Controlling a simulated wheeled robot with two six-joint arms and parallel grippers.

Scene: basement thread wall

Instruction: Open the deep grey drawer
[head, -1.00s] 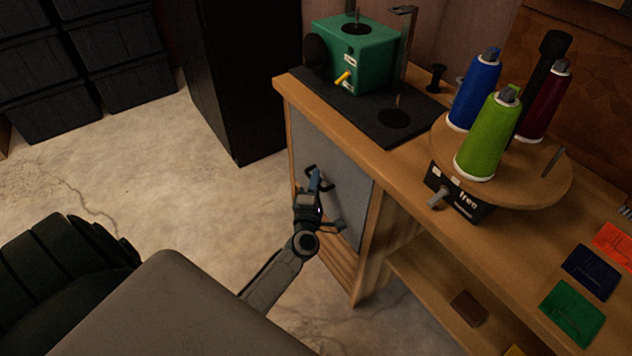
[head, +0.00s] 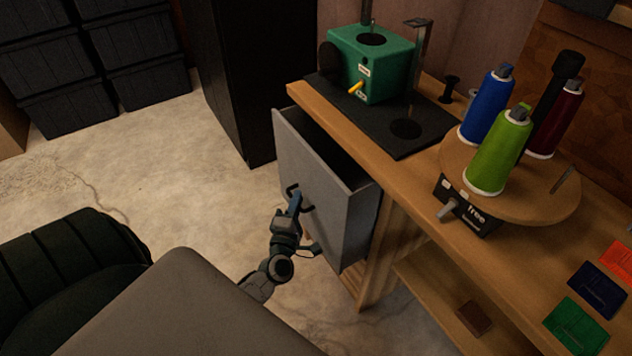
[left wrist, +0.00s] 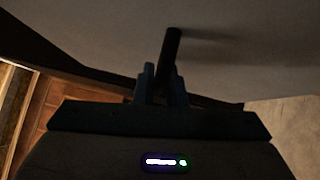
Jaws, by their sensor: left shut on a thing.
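The deep grey drawer (head: 346,222) stands partly pulled out of the wooden bench, and its dark inside shows behind the front panel. Its dark bar handle (left wrist: 172,50) sits on the front; in the head view most of it is behind my gripper. My left gripper (head: 295,199) is at the drawer front, shut on the handle. In the left wrist view the two fingers (left wrist: 161,84) are on either side of the bar, with the grey front panel (left wrist: 240,40) behind it. My right gripper is not in view.
The bench top (head: 420,172) carries a green machine (head: 372,62) on a black mat and a round turntable (head: 548,195) with several thread cones. A black cabinet (head: 240,90) stands behind the drawer. Bare floor (head: 180,180) lies left of the drawer.

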